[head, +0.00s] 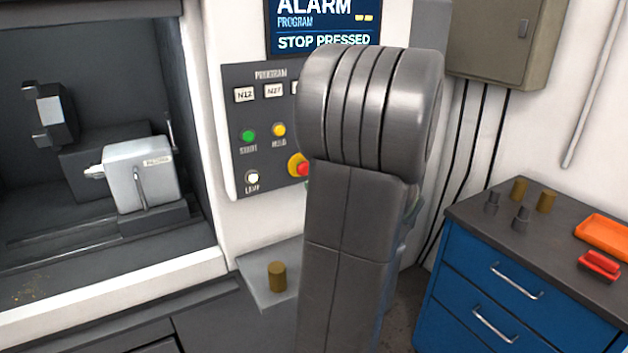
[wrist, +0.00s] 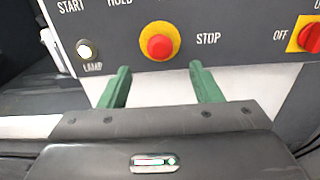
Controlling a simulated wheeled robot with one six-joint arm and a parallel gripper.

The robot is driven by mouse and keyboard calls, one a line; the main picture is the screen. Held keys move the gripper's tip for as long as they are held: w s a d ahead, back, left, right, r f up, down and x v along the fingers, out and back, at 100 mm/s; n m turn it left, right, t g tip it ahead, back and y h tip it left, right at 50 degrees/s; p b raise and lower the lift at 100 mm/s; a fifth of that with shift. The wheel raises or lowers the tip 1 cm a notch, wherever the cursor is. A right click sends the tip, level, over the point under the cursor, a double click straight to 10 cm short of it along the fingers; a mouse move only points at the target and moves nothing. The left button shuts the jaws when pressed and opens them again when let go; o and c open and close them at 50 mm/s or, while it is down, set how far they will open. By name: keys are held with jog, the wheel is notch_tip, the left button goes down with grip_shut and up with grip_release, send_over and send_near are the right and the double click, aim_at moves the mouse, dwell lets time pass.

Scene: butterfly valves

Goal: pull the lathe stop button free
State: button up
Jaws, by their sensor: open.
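The stop button (wrist: 159,46) is a red mushroom head on a yellow ring, set in the dark control panel next to the word STOP. In the head view the red stop button (head: 303,169) is partly hidden behind my arm. The screen (head: 323,28) above reads ALARM and STOP PRESSED. My gripper (wrist: 158,84) shows in the wrist view with two green fingers spread wide, open and empty. In that picture the fingertips appear just below the button, one on each side. Their distance from the panel is hard to tell.
A red OFF switch (wrist: 311,36) on yellow sits right of the button; a white lamp button (wrist: 88,50) sits left. A brass cylinder (head: 277,277) stands on a ledge below the panel.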

aim_at(306, 169)
jog(key=v, duration=0.5)
jog(key=shift+s+d+b, duration=0.15)
jog(key=shift+s+b, duration=0.15)
jog(key=p+x, duration=0.3)
jog(key=x, duration=1.1)
jog(key=shift+w, duration=0.1)
jog(key=shift+w+a+p, duration=0.2)
jog(key=shift+p, duration=0.1)
jog(key=shift+s+d+f, duration=0.1)
